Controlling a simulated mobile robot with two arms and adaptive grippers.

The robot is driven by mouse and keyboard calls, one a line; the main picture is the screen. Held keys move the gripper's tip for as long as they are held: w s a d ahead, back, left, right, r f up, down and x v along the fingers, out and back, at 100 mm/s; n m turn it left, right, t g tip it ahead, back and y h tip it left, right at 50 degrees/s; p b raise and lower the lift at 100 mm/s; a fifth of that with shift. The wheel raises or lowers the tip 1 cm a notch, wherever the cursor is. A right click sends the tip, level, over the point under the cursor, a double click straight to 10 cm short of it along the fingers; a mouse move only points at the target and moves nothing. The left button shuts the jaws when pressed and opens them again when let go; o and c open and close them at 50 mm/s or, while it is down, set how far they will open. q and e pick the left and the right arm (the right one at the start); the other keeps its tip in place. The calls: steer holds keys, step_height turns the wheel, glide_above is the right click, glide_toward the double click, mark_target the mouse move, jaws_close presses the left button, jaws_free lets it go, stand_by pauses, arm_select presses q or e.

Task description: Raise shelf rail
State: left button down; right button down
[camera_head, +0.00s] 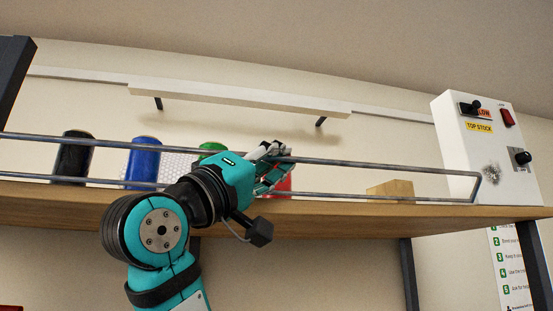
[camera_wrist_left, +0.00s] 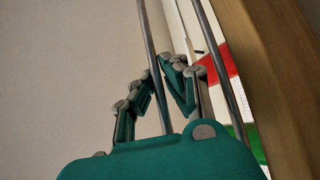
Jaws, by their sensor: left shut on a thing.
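The shelf rail (camera_head: 385,166) is a grey metal loop with an upper and a lower bar. It runs along the front of the wooden shelf (camera_head: 340,214), with its rounded right end near the white control box. My left gripper (camera_head: 273,162) is at the upper bar, near the middle of the rail. In the left wrist view the bar (camera_wrist_left: 150,45) passes between the fingers of my left gripper (camera_wrist_left: 163,85), which are shut on it. The lower bar (camera_wrist_left: 222,65) runs beside it there. My right gripper is not in view.
Behind the rail stand black (camera_head: 74,156), blue (camera_head: 143,160), green (camera_head: 211,150) and partly hidden red (camera_head: 283,184) spools, and a small wooden block (camera_head: 391,188). The control box (camera_head: 487,145) stands at the right end. A white wall ledge (camera_head: 240,96) hangs above.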

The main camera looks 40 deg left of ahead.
arm_select(q)
steer(key=c, duration=1.4)
jaws_free()
steer(key=shift+s+d, duration=0.1)
steer(key=v, duration=1.2)
